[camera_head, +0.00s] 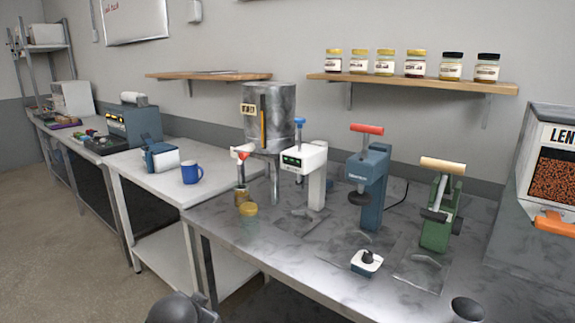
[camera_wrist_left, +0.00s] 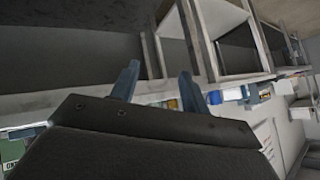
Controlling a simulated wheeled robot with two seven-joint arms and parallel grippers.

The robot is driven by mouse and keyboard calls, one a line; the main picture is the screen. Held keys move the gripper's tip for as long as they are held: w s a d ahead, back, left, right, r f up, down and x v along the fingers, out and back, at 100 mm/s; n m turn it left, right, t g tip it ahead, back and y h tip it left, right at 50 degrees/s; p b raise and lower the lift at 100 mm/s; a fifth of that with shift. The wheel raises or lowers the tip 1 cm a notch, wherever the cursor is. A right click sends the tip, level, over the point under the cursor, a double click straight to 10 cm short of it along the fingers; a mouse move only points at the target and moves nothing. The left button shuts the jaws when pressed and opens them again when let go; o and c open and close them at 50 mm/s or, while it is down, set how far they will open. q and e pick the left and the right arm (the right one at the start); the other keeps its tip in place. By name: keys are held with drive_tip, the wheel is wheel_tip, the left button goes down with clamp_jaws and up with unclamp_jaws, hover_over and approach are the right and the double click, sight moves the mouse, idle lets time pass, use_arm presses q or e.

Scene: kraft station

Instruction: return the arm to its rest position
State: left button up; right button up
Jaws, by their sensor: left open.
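My left gripper (camera_wrist_left: 158,82) shows in the left wrist view with its two blue-grey fingers apart and nothing between them. It is clear of the benches, which appear tilted in that view. In the head view a dark rounded part of my own body shows at the bottom edge, left of the middle; no gripper fingers show there. My right gripper is in neither view.
A steel bench (camera_head: 330,255) carries a blue press (camera_head: 371,190), a green press (camera_head: 440,212), a white device (camera_head: 308,172) and a metal hopper (camera_head: 268,115). A blue mug (camera_head: 191,172) stands on the white table (camera_head: 150,182). Floor at left (camera_head: 50,230) is clear.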

use_arm(q)
drive_tip(key=s+d+f+n+g+p, duration=0.1)
drive_tip(key=s+d+f+g, duration=0.1)
drive_tip(key=s+f, duration=0.5)
drive_tip(key=s+d+f+n+g+h+p, duration=0.1)
drive_tip(key=s+f, duration=0.6)
drive_tip(key=s, duration=0.7)
drive_tip(key=s+d+f+n+g+h+p, duration=0.1)
drive_tip(key=s+d+f+g, duration=0.3)
drive_tip(key=s+f, duration=0.3)
drive_tip(key=s, duration=0.4)
drive_tip(key=shift+s, duration=0.35)
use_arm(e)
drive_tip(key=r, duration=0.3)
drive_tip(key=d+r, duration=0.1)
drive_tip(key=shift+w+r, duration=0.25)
